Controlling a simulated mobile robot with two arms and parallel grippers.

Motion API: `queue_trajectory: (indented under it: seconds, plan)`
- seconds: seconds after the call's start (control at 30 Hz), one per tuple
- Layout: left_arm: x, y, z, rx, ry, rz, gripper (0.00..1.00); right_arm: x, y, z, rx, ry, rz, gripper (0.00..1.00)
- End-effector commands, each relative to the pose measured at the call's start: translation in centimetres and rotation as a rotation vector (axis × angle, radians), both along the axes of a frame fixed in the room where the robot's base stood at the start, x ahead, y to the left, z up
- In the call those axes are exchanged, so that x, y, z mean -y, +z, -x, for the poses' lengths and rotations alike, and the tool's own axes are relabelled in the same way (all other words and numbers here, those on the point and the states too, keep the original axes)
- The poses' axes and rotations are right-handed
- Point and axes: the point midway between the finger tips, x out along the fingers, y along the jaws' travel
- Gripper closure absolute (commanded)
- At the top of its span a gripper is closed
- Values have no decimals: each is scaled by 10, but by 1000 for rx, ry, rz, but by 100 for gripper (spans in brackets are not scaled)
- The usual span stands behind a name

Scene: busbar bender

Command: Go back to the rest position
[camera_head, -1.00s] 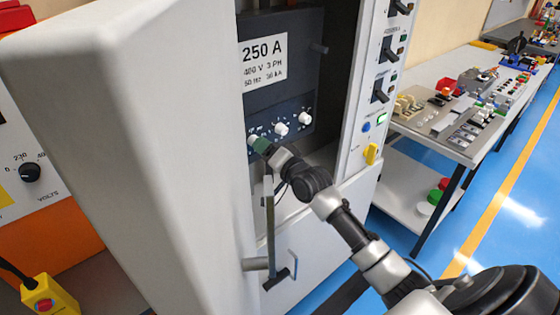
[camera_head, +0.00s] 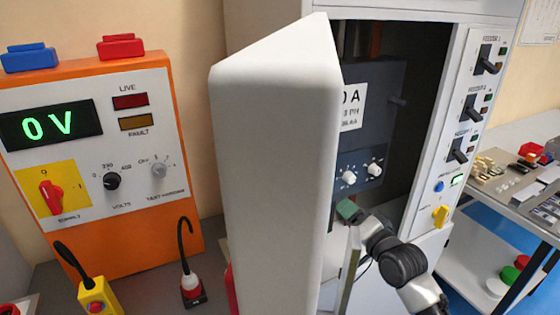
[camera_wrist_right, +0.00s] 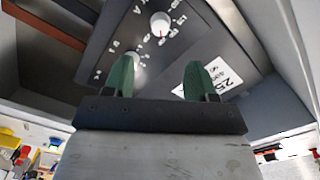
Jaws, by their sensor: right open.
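My right gripper (camera_head: 348,210) is at the open cabinet, just below the dark breaker panel (camera_head: 372,120) in the head view. Its green fingertips are apart with nothing between them in the right wrist view (camera_wrist_right: 158,78). Two white knobs show on the panel, one nearer the door (camera_head: 348,177) and one further right (camera_head: 374,169). The wrist view shows one knob clearly (camera_wrist_right: 160,23) beyond the fingertips and another partly near the left finger. The fingers appear clear of the knobs. My left gripper is out of view.
The open grey cabinet door (camera_head: 275,170) stands left of my right arm and hides part of the panel. An orange test unit (camera_head: 190,215) reading 0 V stands at the left. A workbench (camera_head: 535,215) with parts is at the right.

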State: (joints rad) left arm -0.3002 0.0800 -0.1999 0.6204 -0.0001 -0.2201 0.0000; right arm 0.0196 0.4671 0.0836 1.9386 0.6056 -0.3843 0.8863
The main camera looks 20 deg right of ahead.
Motion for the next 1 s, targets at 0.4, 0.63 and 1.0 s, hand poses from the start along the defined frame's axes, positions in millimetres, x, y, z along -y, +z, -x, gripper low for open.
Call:
queue_trajectory:
  seconds: [0.4, 0.63, 1.0]
  plan:
    - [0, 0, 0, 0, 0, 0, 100, 13, -172, 11, -299, -64, 204, 43]
    - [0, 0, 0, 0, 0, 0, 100, 2, -335, 80, -601, -4, 448, 43]
    - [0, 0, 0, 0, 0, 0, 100, -50, -526, 282, -1013, 343, 817, 43]
